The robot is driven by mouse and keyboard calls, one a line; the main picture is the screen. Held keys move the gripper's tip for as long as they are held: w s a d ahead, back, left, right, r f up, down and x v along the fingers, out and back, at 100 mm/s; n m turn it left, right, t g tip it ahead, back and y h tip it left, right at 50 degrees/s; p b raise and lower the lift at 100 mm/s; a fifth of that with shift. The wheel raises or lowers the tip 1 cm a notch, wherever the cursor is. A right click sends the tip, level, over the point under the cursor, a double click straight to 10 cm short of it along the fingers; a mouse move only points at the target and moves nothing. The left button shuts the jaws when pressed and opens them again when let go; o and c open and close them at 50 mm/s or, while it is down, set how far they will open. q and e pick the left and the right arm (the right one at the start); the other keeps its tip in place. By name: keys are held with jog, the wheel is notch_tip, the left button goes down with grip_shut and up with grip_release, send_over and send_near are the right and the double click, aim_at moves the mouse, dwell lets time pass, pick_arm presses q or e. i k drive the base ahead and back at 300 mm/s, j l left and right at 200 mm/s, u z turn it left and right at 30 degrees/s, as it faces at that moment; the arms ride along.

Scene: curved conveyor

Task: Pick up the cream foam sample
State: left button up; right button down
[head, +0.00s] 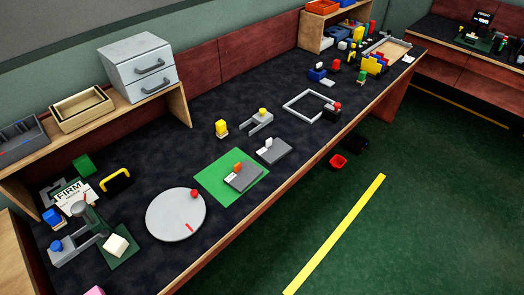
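The cream foam sample (115,244) is a small pale block at the lower left of the head view. It sits on a dark green square mat (122,261) on the dark bench top. A grey device (86,238) with an upright post and a blue knob stands just left of it. Neither of my grippers shows in this view.
A round grey disc (172,216) with a red knob lies right of the sample. A sign reading FIRM (76,196), a black-and-yellow handle (117,180) and a green block (83,165) lie behind. A pink block (95,291) shows at the bottom edge.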

aim_at(116, 245)
jog(key=u, duration=1.4)
jog(key=l+u, duration=0.2)
jog(key=l, duration=0.45)
jog(key=l+u, duration=0.25)
jog(key=l, duration=0.35)
jog(key=k+l+u, duration=0.2)
jog(key=l, duration=0.4)
